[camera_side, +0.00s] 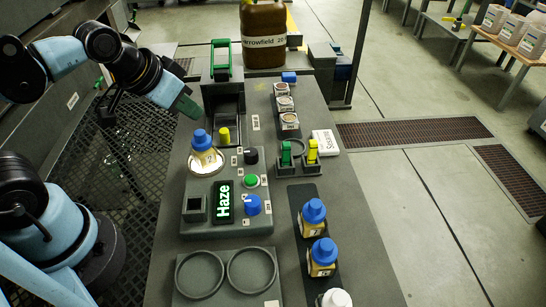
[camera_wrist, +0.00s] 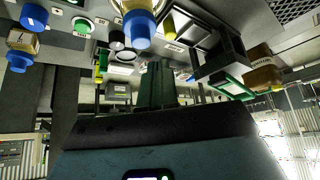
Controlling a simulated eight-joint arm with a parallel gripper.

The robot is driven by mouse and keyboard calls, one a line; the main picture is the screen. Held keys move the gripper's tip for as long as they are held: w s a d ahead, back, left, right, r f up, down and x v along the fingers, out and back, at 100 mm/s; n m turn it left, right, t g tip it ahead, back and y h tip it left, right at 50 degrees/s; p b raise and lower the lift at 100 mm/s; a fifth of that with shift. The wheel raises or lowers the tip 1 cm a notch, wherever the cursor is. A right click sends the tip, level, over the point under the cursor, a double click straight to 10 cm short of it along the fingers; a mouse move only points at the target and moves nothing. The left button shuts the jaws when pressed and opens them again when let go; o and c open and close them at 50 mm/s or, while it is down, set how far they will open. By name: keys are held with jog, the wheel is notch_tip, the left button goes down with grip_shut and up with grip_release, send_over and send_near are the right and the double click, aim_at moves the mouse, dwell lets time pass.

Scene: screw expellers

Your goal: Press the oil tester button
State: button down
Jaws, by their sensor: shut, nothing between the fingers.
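The grey oil tester (camera_side: 230,222) stands mid-bench in the side view, with a lit display (camera_side: 224,203) reading "Haze". A round green button (camera_side: 250,181) sits on its top, between a black knob (camera_side: 251,156) and a blue knob (camera_side: 252,204). The green button also shows at the top left of the wrist view (camera_wrist: 83,25). A blue-capped bottle (camera_side: 205,157) stands upright in the tester's round seat. My gripper (camera_side: 188,104) has green fingers, shut and empty, above and behind that bottle, well apart from the button. The shut fingers show in the wrist view (camera_wrist: 158,84).
A yellow cylinder (camera_side: 225,135) stands beside the bottle. Blue-capped bottles (camera_side: 314,218) stand in a dark rack at right. A green-handled dark bin (camera_side: 222,100) and a brown jug (camera_side: 263,40) are farther back. Two empty rings (camera_side: 251,271) lie in front.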

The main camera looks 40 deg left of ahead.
aim_at(252, 179)
jog(key=w+d+r+m+g, duration=0.2)
jog(key=d+r+m+g, duration=0.2)
jog(key=d, duration=0.8)
jog(key=m+g, duration=0.2)
jog(key=m, duration=0.2)
jog(key=shift+w+d+g, duration=0.15)
jog(key=shift+d+g, duration=0.15)
notch_tip(252, 179, down, 14)
jog(key=shift+r, duration=0.1)
dwell(0.3)
jog(key=shift+f, duration=0.95)
notch_tip(252, 179, up, 15)
jog(key=shift+f, duration=0.15)
